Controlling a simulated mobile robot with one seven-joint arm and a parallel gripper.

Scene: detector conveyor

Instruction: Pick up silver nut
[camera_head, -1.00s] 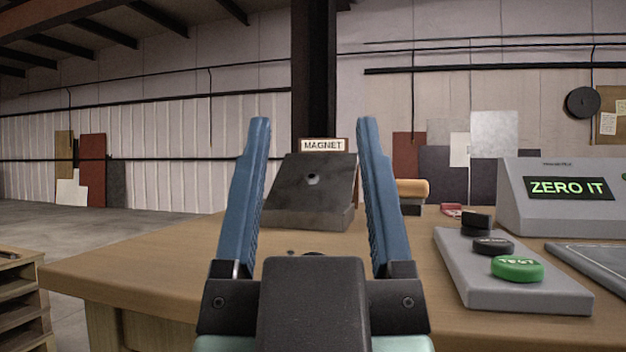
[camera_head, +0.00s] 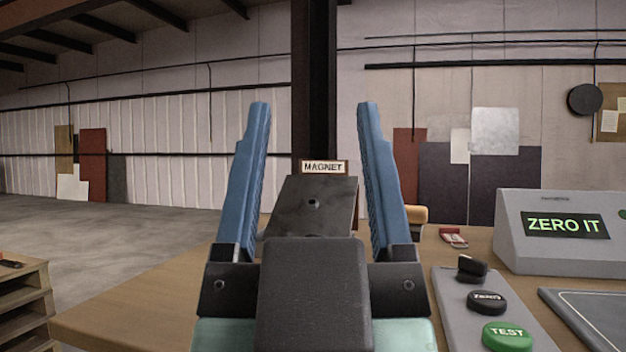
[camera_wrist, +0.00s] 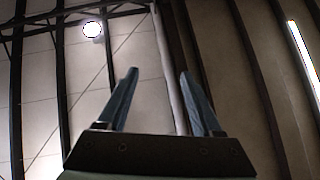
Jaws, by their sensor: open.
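A small silver nut (camera_head: 312,203) appears to sit on the sloping dark face of the magnet block (camera_head: 290,205); it is too small to make out clearly. The block stands on the wooden table under a "MAGNET" sign (camera_head: 324,167). My gripper (camera_head: 314,108) is open and empty, its two blue fingers pointing up. In the head view the fingers frame the block from either side, with the block beyond them. My gripper's body hides the block's lower part. The wrist view shows my open gripper (camera_wrist: 158,74) against wall and ceiling, with no nut in sight.
On the right of the table (camera_head: 150,300) are a grey panel (camera_head: 450,300) with a green TEST button (camera_head: 507,337), a black ZERO button (camera_head: 487,302) and a black knob (camera_head: 472,268). Behind it stands a "ZERO IT" display (camera_head: 566,225). The left tabletop is clear.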

